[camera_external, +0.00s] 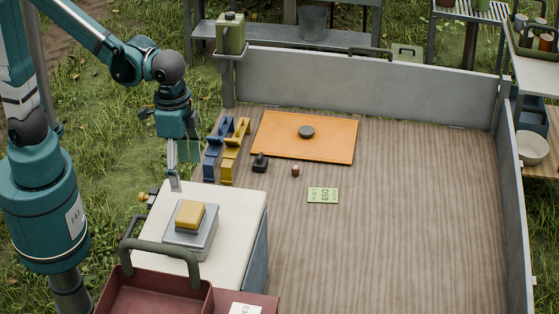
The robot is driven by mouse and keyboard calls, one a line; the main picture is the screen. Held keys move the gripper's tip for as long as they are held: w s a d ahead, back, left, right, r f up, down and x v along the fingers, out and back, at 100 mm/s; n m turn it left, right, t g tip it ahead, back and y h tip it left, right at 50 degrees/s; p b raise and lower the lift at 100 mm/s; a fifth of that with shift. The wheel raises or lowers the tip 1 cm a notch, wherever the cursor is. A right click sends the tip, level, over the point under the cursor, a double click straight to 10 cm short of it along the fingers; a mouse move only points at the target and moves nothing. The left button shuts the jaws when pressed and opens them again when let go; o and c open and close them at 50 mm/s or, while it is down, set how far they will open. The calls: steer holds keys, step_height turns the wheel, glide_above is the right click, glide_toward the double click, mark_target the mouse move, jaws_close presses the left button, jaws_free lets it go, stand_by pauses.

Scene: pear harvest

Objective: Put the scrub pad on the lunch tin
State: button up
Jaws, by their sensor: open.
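The yellow scrub pad (190,214) lies flat on top of the grey metal lunch tin (198,241). The tin stands on a white-topped box (239,205) at the lower left. My gripper (177,182) is open and points down, above and behind the pad in the picture. It appears apart from the pad, with nothing seen between its fingers.
A dark red crate (155,296) with a raised handle (160,247) stands in front of the box. Blue (213,155) and yellow (234,152) clamp-like tools stand behind it. An orange board (290,142) bears a dark disc. The wooden bed is mostly clear at right.

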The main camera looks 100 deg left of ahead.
steer(key=s+a+r+t, duration=0.3)
steer(key=s+a, duration=0.2)
steer(key=s, duration=0.1)
steer(key=s+a+r+t, duration=0.3)
steer(key=s+a, duration=0.2)
steer(key=s, duration=0.2)
steer(key=shift+s+t, duration=0.2)
steer(key=shift+t, duration=0.2)
